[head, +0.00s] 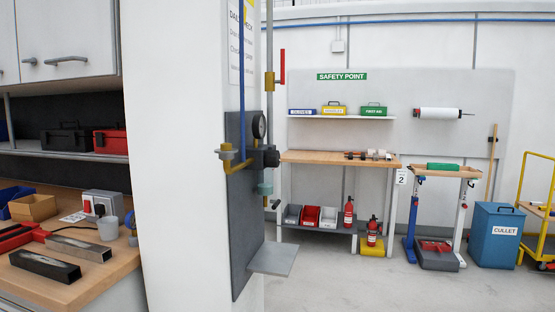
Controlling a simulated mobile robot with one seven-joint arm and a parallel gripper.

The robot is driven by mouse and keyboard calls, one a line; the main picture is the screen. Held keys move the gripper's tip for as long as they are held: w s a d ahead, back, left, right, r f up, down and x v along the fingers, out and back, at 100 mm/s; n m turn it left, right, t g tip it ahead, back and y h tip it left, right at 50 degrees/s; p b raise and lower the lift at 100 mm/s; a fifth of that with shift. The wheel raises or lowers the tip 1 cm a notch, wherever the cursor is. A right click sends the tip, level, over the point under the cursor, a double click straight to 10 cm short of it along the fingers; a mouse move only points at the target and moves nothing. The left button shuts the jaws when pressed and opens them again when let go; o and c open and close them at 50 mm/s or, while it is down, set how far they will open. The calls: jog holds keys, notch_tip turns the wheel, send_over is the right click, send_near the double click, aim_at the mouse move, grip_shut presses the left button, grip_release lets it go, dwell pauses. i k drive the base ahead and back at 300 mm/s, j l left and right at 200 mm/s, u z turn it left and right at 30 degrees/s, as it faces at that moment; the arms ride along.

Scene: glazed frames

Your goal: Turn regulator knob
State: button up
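A regulator is mounted on a dark grey panel (240,238) on the side of the white pillar. Its black knob (271,158) sticks out to the right, a little below a round black-rimmed gauge (259,126). A yellow pipe elbow (228,158) is on its left, and a pale teal bowl (265,188) hangs below. The regulator is seen nearly side-on, so the gauge face is hardly visible. My gripper is not in view, and nothing touches the knob.
A small grey shelf (273,259) juts from the panel's bottom. A red-handled valve (281,68) is on the pipe above. A cluttered wooden bench (100,277) stands left of the pillar (180,200). Clear floor (340,285) lies right, before a back workbench (320,157) and blue cullet bin (495,240).

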aim_at(272, 157)
jog(key=i+l+z, duration=0.3)
jog(key=i+l, duration=0.15)
jog(key=i, duration=0.25)
jog(key=i+j+z, duration=0.15)
jog(key=i, duration=0.2)
jog(key=j, duration=0.45)
